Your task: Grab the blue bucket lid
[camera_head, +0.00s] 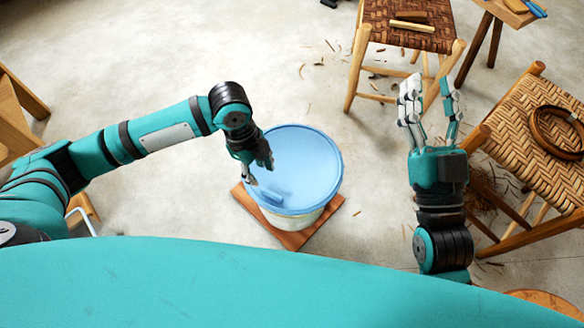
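The light blue bucket lid (305,165) sits on a pale bucket (297,221) in the middle of the head view. A small raised blue handle (271,196) shows on the lid's lower left part. My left gripper (259,173) points down over the lid's left side, just above the handle in the picture. Its fingers look apart with nothing between them; I cannot tell whether they touch the lid. My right gripper (432,103) is open and empty, well to the right of the bucket, with its fingers pointing up the picture.
The bucket stands on a reddish-brown board (296,239) on the pale floor. A stool with a dark woven seat (385,31) stands behind. A chair with a light woven seat (528,165), bearing a brown ring (556,135), is close to my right gripper. Bark scraps litter the floor.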

